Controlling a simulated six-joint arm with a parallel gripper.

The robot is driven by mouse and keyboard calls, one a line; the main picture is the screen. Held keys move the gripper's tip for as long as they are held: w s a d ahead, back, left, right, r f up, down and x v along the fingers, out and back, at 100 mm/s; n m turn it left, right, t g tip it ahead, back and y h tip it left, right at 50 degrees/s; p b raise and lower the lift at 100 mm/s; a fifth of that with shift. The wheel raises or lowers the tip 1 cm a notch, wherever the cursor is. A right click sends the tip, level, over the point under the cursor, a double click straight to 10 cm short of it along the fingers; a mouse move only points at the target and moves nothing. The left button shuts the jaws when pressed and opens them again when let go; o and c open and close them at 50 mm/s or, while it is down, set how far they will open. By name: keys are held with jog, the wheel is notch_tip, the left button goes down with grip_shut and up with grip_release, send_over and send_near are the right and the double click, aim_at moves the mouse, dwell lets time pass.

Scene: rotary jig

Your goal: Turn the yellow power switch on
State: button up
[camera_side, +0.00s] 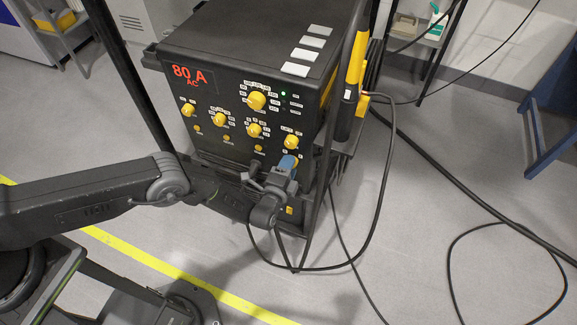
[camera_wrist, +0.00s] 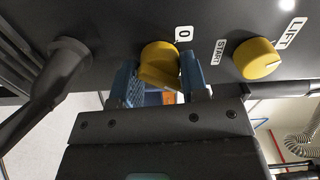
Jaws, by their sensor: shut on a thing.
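The yellow power switch (camera_wrist: 158,62) is a round knob on the dark machine panel, with a white "0" label (camera_wrist: 184,33) at its upper right in the wrist view. My gripper (camera_wrist: 160,74) has its blue fingers on either side of the knob and is shut on it. In the side view my gripper (camera_side: 286,165) is at the lower right of the machine's front (camera_side: 228,150), where it hides most of the switch. I cannot tell the knob's exact setting.
Another yellow knob (camera_wrist: 257,58), near "START" and "LIFT" labels, sits right of the switch. A dark cable plug (camera_wrist: 62,75) sticks out at left. Several yellow knobs, a lit red "80 A AC" display (camera_side: 189,76) and a green light are above. Cables (camera_side: 387,190) hang at right.

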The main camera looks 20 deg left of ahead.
jog(key=shift+m, duration=0.6)
jog(key=o, duration=0.9)
jog(key=shift+s, duration=0.1)
jog(key=s, duration=1.3)
jog(key=shift+s, duration=0.3)
